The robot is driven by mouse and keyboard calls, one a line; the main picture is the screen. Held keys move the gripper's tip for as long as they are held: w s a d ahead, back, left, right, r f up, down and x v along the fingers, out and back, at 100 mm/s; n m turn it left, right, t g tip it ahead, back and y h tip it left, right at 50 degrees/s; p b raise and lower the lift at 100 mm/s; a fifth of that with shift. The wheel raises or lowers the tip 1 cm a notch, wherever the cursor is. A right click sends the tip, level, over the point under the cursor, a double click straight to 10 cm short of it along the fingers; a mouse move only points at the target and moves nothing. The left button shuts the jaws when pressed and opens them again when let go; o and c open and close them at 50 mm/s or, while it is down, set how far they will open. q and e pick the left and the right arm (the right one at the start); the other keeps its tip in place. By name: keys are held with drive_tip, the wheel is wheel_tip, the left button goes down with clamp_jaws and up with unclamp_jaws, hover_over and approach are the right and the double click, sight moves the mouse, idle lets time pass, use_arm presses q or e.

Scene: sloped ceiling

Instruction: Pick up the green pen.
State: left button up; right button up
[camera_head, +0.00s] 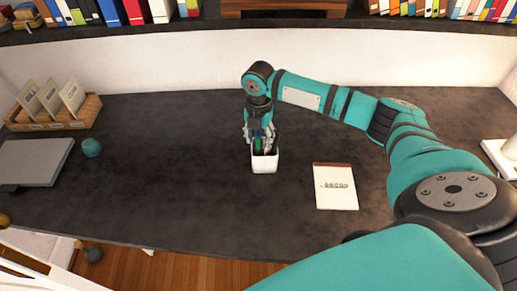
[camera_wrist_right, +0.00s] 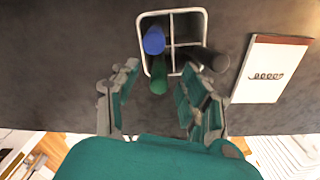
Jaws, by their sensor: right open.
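The green pen (camera_wrist_right: 158,76) stands in a white square pen holder (camera_wrist_right: 141,38) on the dark desk. A blue pen (camera_wrist_right: 154,40) stands in the far left compartment and a black pen (camera_wrist_right: 213,61) leans out of the near right one. My right gripper (camera_wrist_right: 155,90) is open and points down over the holder. In the head view the gripper (camera_head: 260,136) is right above the holder (camera_head: 265,163) and partly hides the pens. My left gripper is not in view.
A notepad (camera_head: 335,192) lies right of the holder. A laptop (camera_head: 36,162), a small teal round object (camera_head: 91,148) and a wooden card box (camera_head: 55,115) are at the left. A shelf of books (camera_head: 135,10) runs above the back. The desk between is clear.

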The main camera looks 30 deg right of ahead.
drive_tip(key=shift+f, duration=0.7)
drive_tip(key=c, duration=0.9)
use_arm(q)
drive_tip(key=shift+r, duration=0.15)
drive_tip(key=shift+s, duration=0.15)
use_arm(e)
drive_tip(key=shift+r, duration=0.15)
drive_tip(key=shift+r, duration=0.3)
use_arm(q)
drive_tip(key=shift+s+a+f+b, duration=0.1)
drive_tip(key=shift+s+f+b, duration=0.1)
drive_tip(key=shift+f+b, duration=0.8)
use_arm(e)
wheel_tip(320, 180, up, 9)
drive_tip(key=shift+r, duration=0.1)
